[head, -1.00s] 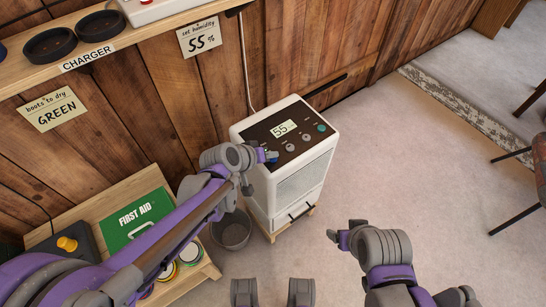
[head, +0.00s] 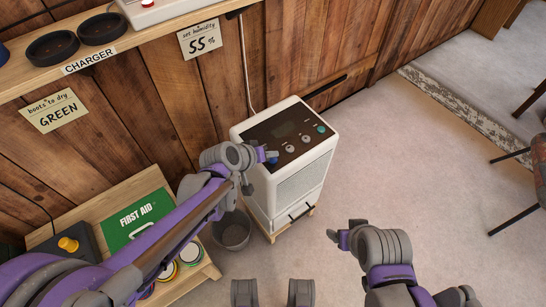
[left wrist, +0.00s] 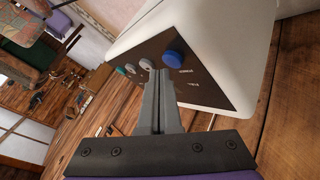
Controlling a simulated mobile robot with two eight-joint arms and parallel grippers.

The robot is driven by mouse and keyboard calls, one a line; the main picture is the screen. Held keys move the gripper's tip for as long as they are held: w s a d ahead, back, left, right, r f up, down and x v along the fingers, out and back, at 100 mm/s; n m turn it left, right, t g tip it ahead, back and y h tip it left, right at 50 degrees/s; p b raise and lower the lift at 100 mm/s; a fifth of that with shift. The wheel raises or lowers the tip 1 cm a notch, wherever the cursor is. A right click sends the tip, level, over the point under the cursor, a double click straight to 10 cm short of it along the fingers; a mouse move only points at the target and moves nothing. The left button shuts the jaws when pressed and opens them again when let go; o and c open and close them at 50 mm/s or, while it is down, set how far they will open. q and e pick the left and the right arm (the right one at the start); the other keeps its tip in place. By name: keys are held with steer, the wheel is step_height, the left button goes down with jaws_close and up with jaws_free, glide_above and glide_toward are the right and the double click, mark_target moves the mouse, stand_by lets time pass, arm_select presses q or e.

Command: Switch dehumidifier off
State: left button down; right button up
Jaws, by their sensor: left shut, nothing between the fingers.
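The white dehumidifier (head: 290,165) stands against the plank wall with a dark sloping panel on top. Its display (head: 284,129) is dark. A blue button marked POWER (left wrist: 174,59) sits at the panel's near corner in the left wrist view, beside grey knobs (left wrist: 146,64) and a teal one. My left gripper (head: 263,155) is shut and empty, its tips at the panel close to the blue button; I cannot tell whether they touch it. My right gripper (head: 338,238) hangs over the floor, apart from the dehumidifier; its finger gap is unclear.
A shelf (head: 150,38) with dark round cups runs along the wall at upper left. A grey bucket (head: 232,232) stands left of the dehumidifier, near a low wooden bench with a green first aid box (head: 137,218). The floor to the right is clear up to a chair (head: 540,165).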

mark_target(271, 162)
arm_select(q)
step_height(271, 162, up, 6)
steer(key=p, duration=0.4)
steer(key=shift+p, duration=0.35)
